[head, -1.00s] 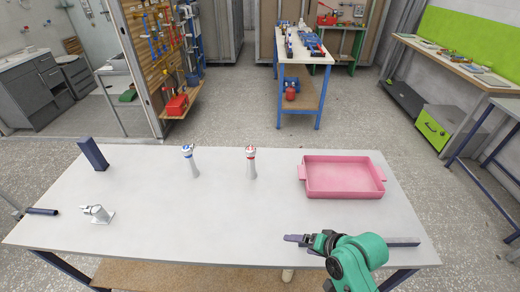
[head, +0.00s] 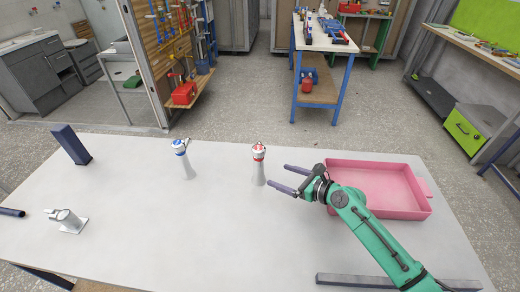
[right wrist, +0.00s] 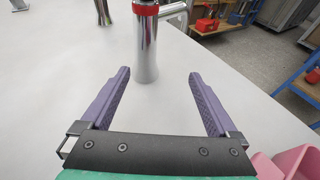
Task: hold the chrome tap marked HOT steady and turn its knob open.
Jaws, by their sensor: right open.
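A chrome tap with a red band (head: 259,166) stands upright on the white table; no HOT lettering is legible. In the right wrist view the same red-banded tap (right wrist: 146,45) stands just beyond my fingertips, between their lines. A second chrome tap with a blue band (head: 183,160) stands to its left in the head view. My right gripper (head: 277,177) is open and empty, its purple fingers pointing left at the red-banded tap, apart from it. The right gripper (right wrist: 157,75) also shows open in the right wrist view. My left gripper is not clearly in view.
A pink tray (head: 415,212) lies right of the taps, beneath my right arm. A dark blue block (head: 71,144) and a small chrome fitting (head: 67,220) stand at the left. A grey bar (head: 370,282) lies at the front edge. The table's middle is clear.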

